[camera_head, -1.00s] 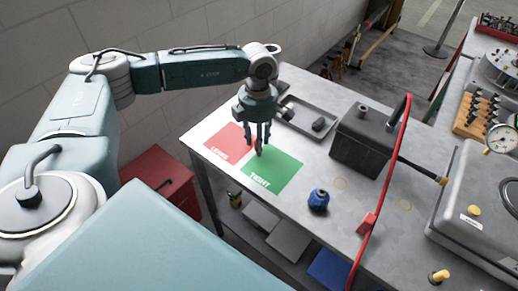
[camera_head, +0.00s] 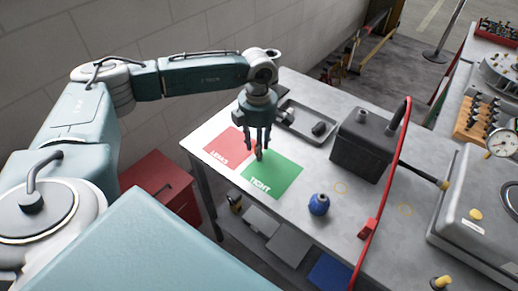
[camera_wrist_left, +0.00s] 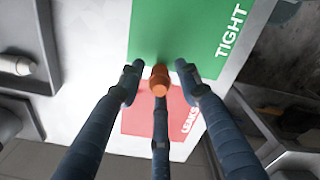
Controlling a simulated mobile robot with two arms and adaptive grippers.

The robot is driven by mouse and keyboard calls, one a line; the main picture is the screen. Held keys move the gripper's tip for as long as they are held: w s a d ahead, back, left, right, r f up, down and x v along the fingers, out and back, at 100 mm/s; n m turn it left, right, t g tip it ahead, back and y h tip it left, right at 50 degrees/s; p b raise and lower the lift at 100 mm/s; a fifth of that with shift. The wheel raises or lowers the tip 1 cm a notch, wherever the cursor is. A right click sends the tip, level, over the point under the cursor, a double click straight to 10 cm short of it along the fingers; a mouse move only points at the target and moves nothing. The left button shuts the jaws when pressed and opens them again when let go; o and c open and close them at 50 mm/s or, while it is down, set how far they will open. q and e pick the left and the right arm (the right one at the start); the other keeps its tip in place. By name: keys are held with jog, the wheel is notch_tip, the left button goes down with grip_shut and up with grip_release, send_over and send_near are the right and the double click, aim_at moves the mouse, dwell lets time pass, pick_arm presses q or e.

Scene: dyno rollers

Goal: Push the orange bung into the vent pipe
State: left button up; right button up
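The orange bung (camera_wrist_left: 159,80) is in the left wrist view, among the three fingers of my left gripper (camera_wrist_left: 159,82). Gaps show between the bung and the side fingertips, so the gripper looks open around it. In the head view my left gripper (camera_head: 259,152) points down at the boundary of the red and green areas, and only a bit of orange shows beside a finger. A short stub on top of the dark grey tank (camera_head: 356,150) may be the vent pipe (camera_head: 363,115). My right gripper is out of view.
The red LEAKS area (camera_head: 226,145) and green TIGHT area (camera_head: 275,178) lie on the grey table. A grey tray (camera_head: 292,128) with a dark piece is behind.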

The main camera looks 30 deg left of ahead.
pick_arm(q)
grip_shut()
jog(key=shift+r+p, duration=1.75)
jog(key=shift+r, duration=1.3)
